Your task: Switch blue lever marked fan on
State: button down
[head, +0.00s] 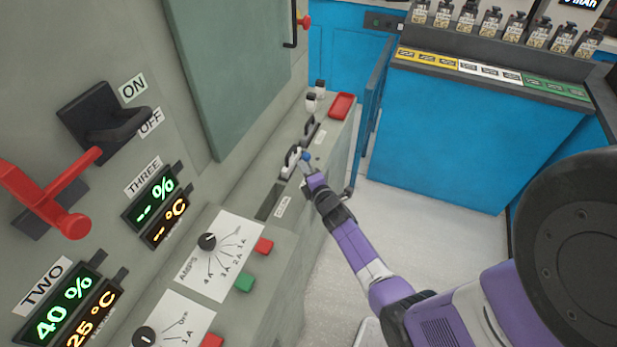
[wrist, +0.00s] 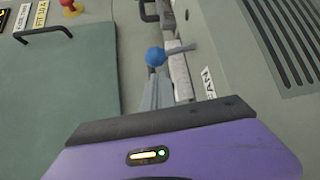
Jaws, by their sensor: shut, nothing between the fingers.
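The blue lever's round knob (head: 306,156) stands on the grey console ledge in the head view, at the end of my purple arm. In the wrist view the blue knob (wrist: 155,56) sits just beyond my fingertips, with a grey stem running to its right beside a pale slot. My gripper (head: 309,172) is shut and empty, its fingers together. In the wrist view the fingertips (wrist: 157,80) look very close to the knob; I cannot tell whether they touch. A partly hidden label (wrist: 207,84) lies right of the slot.
A dark handle (head: 309,130) stands farther along the ledge, before small bottles and a red tray (head: 342,105). A green panel (head: 225,70) rises on the left. A large red lever (head: 60,205) is nearer. Open floor (head: 415,215) lies right.

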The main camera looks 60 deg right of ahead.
jog(key=shift+b+x, duration=0.35)
jog(key=shift+x, duration=1.25)
jog(key=shift+s+m+t+b, duration=0.4)
jog(key=shift+t+b, duration=0.1)
jog(key=shift+b, duration=0.7)
jog(key=shift+s+m+t+h+b, duration=0.4)
jog(key=shift+m+h+b, duration=0.2)
jog(key=shift+b, duration=0.65)
jog(key=shift+s+d+r+b, duration=0.1)
jog(key=shift+s+r+b, duration=0.2)
jog(key=shift+s, duration=0.2)
jog(key=shift+s+f+b, duration=0.15)
jog(key=shift+s+b, duration=0.2)
jog(key=shift+b, duration=0.05)
jog(key=shift+r, duration=0.2)
jog(key=shift+f, duration=0.1)
